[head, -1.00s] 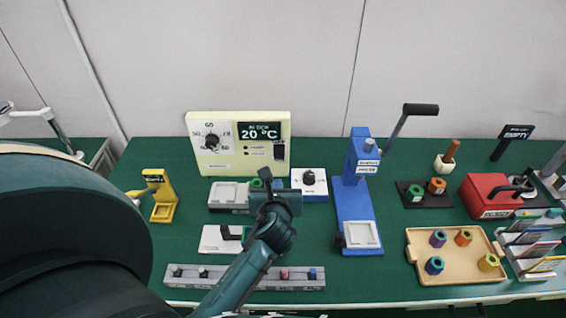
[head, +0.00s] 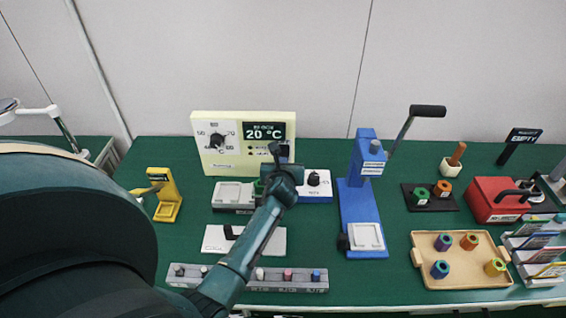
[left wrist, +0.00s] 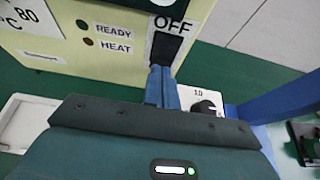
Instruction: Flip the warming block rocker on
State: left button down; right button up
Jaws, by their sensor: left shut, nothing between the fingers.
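The cream warming block (head: 212,165) stands at the back left against the wall, with a dial and a display reading 20 °C. Its black rocker (left wrist: 166,48) shows in the left wrist view below an OFF label. My left gripper (head: 275,150) is in front of the block's right side and hides much of the rocker in the head view. In the left wrist view its shut, empty fingers (left wrist: 161,76) point at the rocker's lower end; I cannot tell if they touch. The READY and HEAT lamps (left wrist: 88,42) look dark. My right gripper is not in view.
A white box with a black knob (head: 316,187) stands right of my gripper, beside the blue lever press (head: 357,205). A grey-white device (head: 230,196) sits below the block. A grey rail (head: 300,284) with several pegs lies in front. A wooden tray (head: 462,281) is farther right.

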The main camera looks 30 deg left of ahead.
pick_arm(q)
jog(key=shift+w+a, duration=0.15)
jog(key=shift+w, duration=0.1)
jog(key=shift+w+a+y+b, duration=0.15)
jog(key=shift+y+b, duration=0.15)
jog(key=shift+b, duration=0.75)
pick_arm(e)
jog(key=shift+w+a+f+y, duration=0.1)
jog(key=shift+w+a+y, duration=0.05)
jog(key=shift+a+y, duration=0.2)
